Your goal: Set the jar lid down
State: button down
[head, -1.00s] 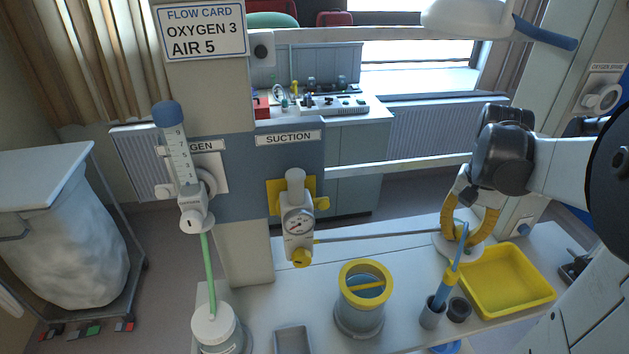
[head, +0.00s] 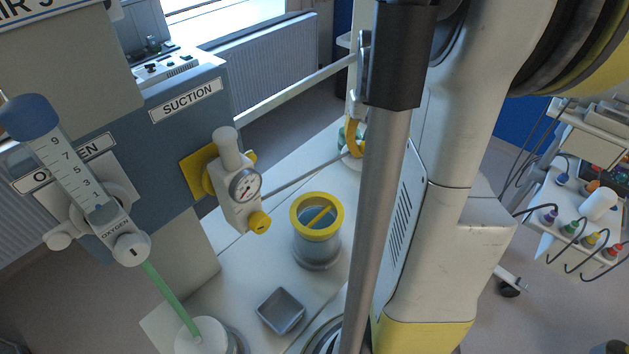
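My gripper (head: 354,137) shows only as a sliver at the left edge of a grey pole, with a bit of a yellow finger. Most of it is hidden, and its opening cannot be seen. A pale rounded thing (head: 349,157) lies just below the finger at the worktop's back. It may be the jar lid, but too little shows to tell, or to tell whether it is held. A clear jar (head: 317,246) with a yellow ring top and a yellow bar across it stands upright on the white worktop, left of and nearer than the gripper.
A small grey square tray (head: 280,311) sits in front of the jar. The suction gauge (head: 243,186) and oxygen flowmeter (head: 72,172) jut from the wall panel. A white-lidded container (head: 201,337) stands front left. A trolley with coloured bottles (head: 570,228) is at right.

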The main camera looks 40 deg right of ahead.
jog(key=b, duration=0.2)
send_over(321, 188)
notch_tip(321, 188, down, 7)
jog(key=shift+w+r, duration=0.1)
jog(key=shift+r, duration=0.1)
jog(key=shift+f, duration=1.95)
jog(key=shift+f+b, duration=0.2)
jog(key=shift+b, duration=0.2)
jog(key=c, duration=1.3)
grip_release()
jog(key=shift+c, duration=0.2)
notch_tip(321, 188, up, 12)
jog(key=p, duration=0.3)
jog(key=shift+r, duration=0.25)
